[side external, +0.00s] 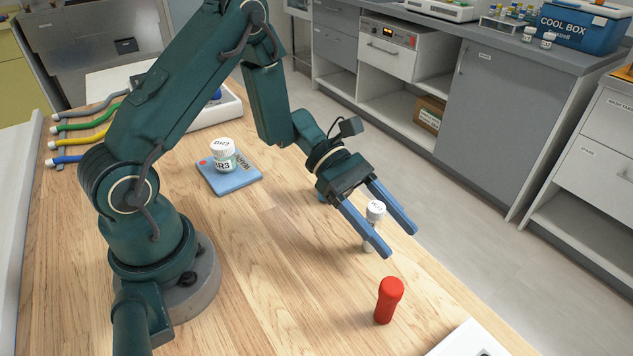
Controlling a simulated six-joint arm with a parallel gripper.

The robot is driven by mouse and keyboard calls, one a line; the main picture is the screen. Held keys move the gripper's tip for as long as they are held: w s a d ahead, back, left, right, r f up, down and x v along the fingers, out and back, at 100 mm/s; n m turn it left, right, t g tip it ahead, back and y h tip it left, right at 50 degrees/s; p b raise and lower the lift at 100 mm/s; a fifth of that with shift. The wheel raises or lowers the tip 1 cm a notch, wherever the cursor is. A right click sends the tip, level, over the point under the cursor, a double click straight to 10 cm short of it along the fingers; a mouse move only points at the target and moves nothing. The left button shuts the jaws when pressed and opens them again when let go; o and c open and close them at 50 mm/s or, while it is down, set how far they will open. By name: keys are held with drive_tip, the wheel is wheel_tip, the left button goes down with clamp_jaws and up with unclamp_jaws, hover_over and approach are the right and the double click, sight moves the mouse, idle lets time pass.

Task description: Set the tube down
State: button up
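A small tube with a white cap (376,208) is between the blue fingers of my gripper (398,241) in the side external view. The near finger hides part of its body, and its lower end shows below that finger, close to the wooden table. The tube looks about upright. The fingers are apart on either side of it; I cannot tell whether they press on it, or whether its base touches the table. A red capped tube-like piece (388,301) stands upright on the table, a little nearer the camera and apart from my gripper.
A white-lidded jar (223,156) stands on a blue pad (240,182) left of my gripper. A white tray (215,112) lies behind my arm. A white flat item (465,342) lies at the bottom right. The table's right edge (440,262) runs close to my gripper. The middle of the wooden table (275,250) is clear.

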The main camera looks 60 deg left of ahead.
drive_tip(key=shift+r, duration=0.1)
drive_tip(key=shift+a+r, duration=0.1)
drive_tip(key=shift+a, duration=0.15)
drive_tip(key=v, duration=1.1)
drive_tip(key=s+r+m+t+y, duration=0.3)
drive_tip(key=s+r+m+y, duration=0.3)
drive_tip(key=s+m+y, duration=0.6)
drive_tip(key=m+y, duration=0.1)
drive_tip(key=m, duration=0.6)
drive_tip(key=shift+d+r+m+t, duration=0.25)
drive_tip(key=shift+d+m+t, duration=0.05)
drive_tip(key=shift+d+m, duration=0.1)
